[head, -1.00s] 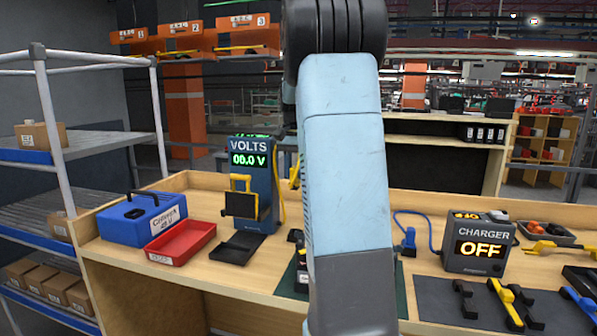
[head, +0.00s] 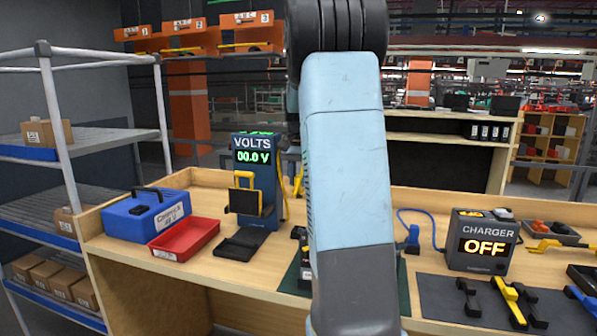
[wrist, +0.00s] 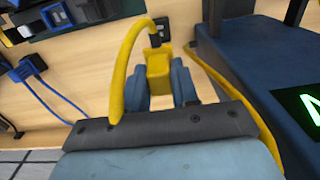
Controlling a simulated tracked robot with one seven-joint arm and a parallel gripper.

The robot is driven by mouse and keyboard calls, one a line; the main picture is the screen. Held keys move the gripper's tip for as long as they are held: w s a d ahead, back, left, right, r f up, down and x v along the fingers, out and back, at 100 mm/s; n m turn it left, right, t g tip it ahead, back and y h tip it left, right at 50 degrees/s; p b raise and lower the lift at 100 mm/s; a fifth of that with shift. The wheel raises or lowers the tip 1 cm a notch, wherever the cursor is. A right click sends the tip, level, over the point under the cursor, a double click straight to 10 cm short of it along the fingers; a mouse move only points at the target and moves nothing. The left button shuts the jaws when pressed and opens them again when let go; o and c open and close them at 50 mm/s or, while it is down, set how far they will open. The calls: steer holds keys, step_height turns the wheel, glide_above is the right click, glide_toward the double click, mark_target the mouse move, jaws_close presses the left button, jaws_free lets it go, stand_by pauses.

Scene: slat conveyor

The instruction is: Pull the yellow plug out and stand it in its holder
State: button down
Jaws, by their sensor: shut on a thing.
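The yellow plug (wrist: 158,70) is between the blue fingertips of my gripper (wrist: 157,85) in the wrist view. My gripper is shut on it. A yellow cable (wrist: 125,65) loops from the plug back over the gripper. A small black fitting (wrist: 160,32) lies just beyond the plug; I cannot tell whether they touch. In the head view my arm hides the gripper and plug. Some yellow shows at the arm's left edge (head: 298,182), beside the blue VOLTS meter (head: 253,160). I cannot make out which part is the plug's holder.
The meter's dark blue body (wrist: 230,60) stands close right of the gripper in the wrist view. A blue case (head: 147,215), red tray (head: 185,238) and black tray (head: 240,245) lie left. The CHARGER (head: 485,245), reading OFF, and a tool mat (head: 440,295) lie right.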

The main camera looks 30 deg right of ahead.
steer(key=shift+f, duration=5.2)
steer(key=shift+f, duration=1)
steer(key=c, duration=0.8)
jaws_free()
steer(key=shift+r, duration=0.1)
step_height(320, 180, up, 14)
steer(key=shift+f, duration=0.25)
